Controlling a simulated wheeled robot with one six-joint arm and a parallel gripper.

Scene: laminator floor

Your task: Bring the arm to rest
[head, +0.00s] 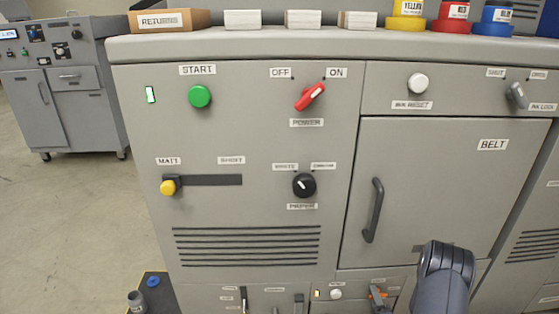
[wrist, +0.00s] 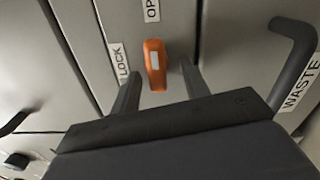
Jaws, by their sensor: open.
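In the wrist view my gripper (wrist: 158,72) is open, with one dark finger on each side of an orange latch handle (wrist: 154,62). The handle stands between labels reading LOCK and OP, the latter cut off. I cannot tell whether the fingers touch it. In the head view my arm (head: 445,275) rises at the lower right in front of the machine. The orange handle (head: 378,292) shows low on the front panel, left of my arm. My gripper itself is not visible there.
A WASTE door handle (wrist: 292,62) is close on the right in the wrist view. The BELT door (head: 455,190) has a dark handle (head: 373,210). A red POWER knob (head: 310,96) and green START button (head: 200,96) sit higher. Open floor (head: 70,225) lies at left.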

